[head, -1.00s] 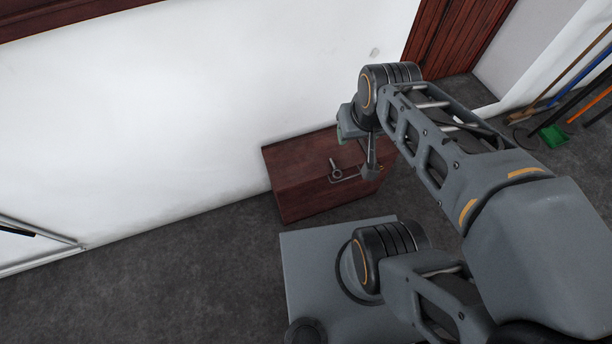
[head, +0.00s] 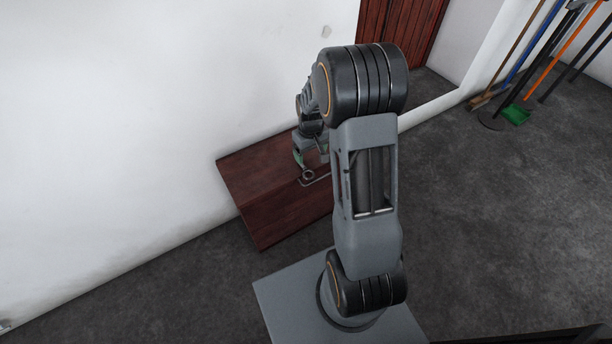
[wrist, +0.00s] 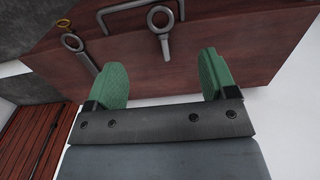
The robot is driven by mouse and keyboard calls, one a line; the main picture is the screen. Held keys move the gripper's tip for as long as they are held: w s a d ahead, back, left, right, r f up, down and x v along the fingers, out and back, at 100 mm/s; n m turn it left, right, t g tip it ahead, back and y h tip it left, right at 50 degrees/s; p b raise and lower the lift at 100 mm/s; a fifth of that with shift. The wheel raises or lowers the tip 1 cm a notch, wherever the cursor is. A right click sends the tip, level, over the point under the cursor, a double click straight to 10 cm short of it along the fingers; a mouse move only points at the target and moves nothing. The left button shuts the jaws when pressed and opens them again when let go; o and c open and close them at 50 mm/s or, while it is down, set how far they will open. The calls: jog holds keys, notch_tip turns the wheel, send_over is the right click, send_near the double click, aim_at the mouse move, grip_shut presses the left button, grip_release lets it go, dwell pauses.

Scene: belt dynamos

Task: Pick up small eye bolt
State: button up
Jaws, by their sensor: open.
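In the wrist view, a grey eye bolt (wrist: 164,45) lies on the dark red wooden box, just beyond the gap between my fingertips. A second grey eye bolt (wrist: 86,58) lies left of my left finger. A small brass-coloured ring (wrist: 64,24) shows beyond it. I cannot tell for sure which is the small eye bolt. My gripper (wrist: 163,75) has green fingers, is open and empty, and touches none of them visibly. In the head view, my gripper (head: 303,158) is over the box beside one grey eye bolt (head: 308,175); my arm hides the rest.
The dark red box (head: 250,185) stands against the white wall (head: 130,120). A bent grey rod (wrist: 128,7) lies on it near the eye bolts. Brooms and a green dustpan (head: 516,115) lean at the far right. The grey floor (head: 470,230) on the right is clear.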

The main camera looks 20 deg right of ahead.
aim_at(305, 169)
notch_tip(305, 169, down, 12)
jog(key=b, duration=0.3)
jog(key=shift+s, duration=0.1)
jog(key=shift+r, duration=0.1)
jog(key=shift+c, duration=0.4)
jog(key=c, duration=1)
jog(key=shift+c, duration=0.2)
jog(key=shift+r, duration=0.15)
